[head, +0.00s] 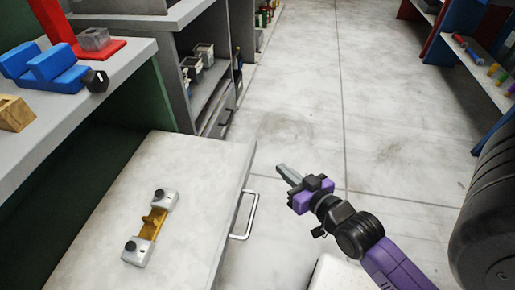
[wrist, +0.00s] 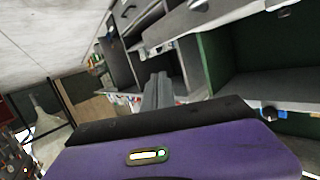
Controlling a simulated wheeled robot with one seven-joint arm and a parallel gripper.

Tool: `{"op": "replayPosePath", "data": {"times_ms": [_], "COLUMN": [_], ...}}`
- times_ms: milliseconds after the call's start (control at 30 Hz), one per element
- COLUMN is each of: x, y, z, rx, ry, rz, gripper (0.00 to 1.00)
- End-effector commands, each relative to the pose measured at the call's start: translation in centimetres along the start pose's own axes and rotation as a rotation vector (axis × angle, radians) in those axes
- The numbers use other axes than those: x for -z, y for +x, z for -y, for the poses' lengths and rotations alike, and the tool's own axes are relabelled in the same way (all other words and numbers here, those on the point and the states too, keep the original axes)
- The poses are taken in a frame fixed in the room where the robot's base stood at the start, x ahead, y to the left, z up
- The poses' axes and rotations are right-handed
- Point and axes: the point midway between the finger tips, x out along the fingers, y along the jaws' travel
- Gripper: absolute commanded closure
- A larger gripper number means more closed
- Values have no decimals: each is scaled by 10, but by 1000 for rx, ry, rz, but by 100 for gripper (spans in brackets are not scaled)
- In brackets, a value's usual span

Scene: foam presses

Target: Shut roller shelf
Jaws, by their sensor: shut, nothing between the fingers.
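The roller shelf (head: 200,165) is a pale pull-out board, drawn out from the green-walled cabinet on the left in the head view. A metal bar handle (head: 247,217) sits on its right front edge. A white and yellow device with dark knobs (head: 150,228) lies on the shelf. My gripper (head: 282,170) is shut and empty, its fingers pointing up and left, to the right of the handle and apart from it in the picture. In the wrist view my shut fingers (wrist: 158,92) point toward grey cabinets, with the green cabinet interior at right.
A grey counter (head: 120,80) above the shelf holds a blue block piece (head: 45,68), a wooden block (head: 14,113) and a red stand (head: 95,50). Open grey shelving (head: 205,95) stands beyond. The floor (head: 300,100) ahead is clear. A blue rack (head: 485,85) stands at right.

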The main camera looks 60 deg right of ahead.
Motion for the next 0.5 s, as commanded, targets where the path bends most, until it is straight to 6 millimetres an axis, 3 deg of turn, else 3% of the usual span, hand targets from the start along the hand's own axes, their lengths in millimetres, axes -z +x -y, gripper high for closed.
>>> {"op": "replayPosePath", "data": {"times_ms": [33,200,300,400,500], "x": [27,52,63,70,69], "y": [10,39,48,53,51], "z": [-20,-84,-112,-123,-118], "rx": [-47,-161,-191,-173,-114], "ry": [50,278,450,630,792], "rz": [21,153,245,348,461], "gripper": [100,100,100,100,100]}}
